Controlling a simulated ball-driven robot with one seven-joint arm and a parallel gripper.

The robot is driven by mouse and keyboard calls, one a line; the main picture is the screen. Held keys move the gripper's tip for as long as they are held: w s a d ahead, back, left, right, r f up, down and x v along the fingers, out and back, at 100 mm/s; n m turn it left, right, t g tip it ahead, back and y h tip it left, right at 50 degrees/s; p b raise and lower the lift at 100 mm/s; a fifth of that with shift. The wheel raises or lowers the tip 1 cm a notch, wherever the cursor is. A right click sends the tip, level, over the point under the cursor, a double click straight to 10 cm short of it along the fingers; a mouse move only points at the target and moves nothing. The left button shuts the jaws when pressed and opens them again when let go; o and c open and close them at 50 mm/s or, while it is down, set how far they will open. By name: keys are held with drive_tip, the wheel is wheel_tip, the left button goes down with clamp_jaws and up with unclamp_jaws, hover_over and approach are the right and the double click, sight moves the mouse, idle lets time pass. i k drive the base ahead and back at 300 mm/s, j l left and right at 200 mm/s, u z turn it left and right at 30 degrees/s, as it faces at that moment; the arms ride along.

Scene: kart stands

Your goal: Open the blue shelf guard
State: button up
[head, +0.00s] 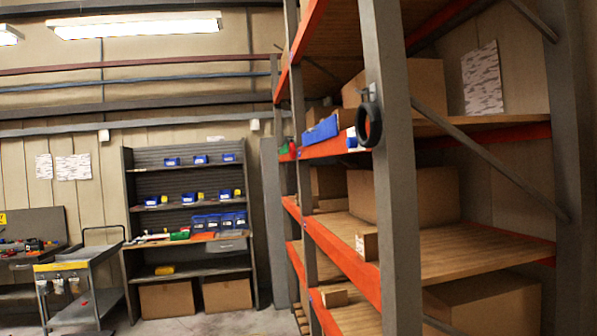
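A blue piece (321,131), which looks like the blue shelf guard, sits along an orange beam of the tall shelf rack (391,200) on the right. It is at the upper-middle shelf level, left of the near grey post. It is small and seen at a steep angle, so I cannot tell if it is open or shut. My gripper is not in view.
A black ring (369,124) hangs at the near post. Cardboard boxes (403,195) stand on the rack shelves. A grey shelf unit with blue bins (220,221) stands at the back wall, with a trolley (85,285) to its left. Some floor (225,324) is clear at the bottom.

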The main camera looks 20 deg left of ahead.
sight(328, 128)
drive_tip(key=i+j+u, duration=0.2)
drive_tip(key=i+u, duration=0.15)
drive_tip(key=i, duration=0.25)
drive_tip(key=i+u, duration=0.35)
drive_tip(key=i, duration=0.3)
drive_tip(key=i+l+u, duration=0.15)
drive_tip(key=i+u, duration=0.15)
drive_tip(key=i, duration=0.3)
